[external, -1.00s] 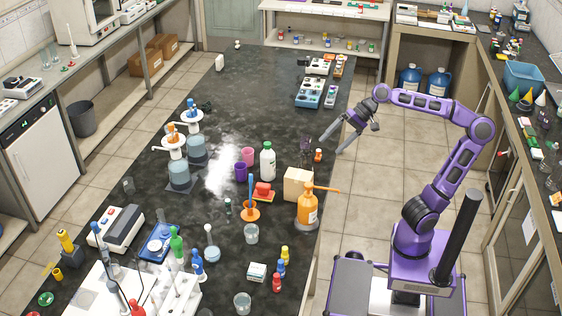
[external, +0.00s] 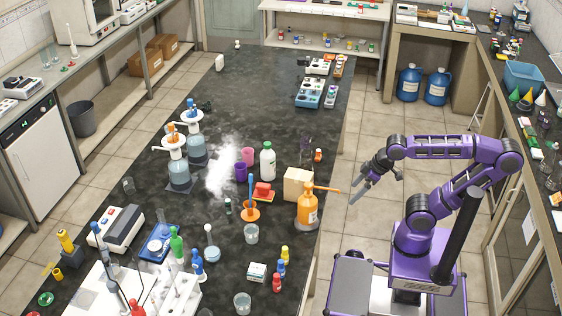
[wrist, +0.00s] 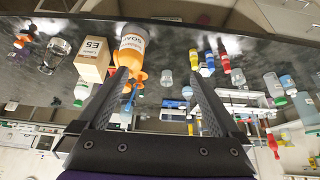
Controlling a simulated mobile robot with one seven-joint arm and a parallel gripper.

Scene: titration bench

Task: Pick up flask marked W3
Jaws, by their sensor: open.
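No W3 marking is legible in either view, so I cannot tell which vessel is the flask. A clear glass vessel (wrist: 54,57) stands at the upper left of the wrist view, beside the tan box; I cannot read a mark on it. A dim vessel (external: 304,147) behind that box in the external view may be the same one. My gripper (external: 378,184) is open and empty, off the right edge of the bench, level with the box and orange bottle. In the wrist view its fingers (wrist: 156,76) are spread wide with nothing between them in grasp.
The orange bottle (external: 307,209) with its long spout and the tan box (external: 297,184) stand at the right bench edge, near my gripper. A small orange bottle (external: 318,156) stands behind them. A white bottle (external: 267,161) is further left. The far middle of the bench is clear.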

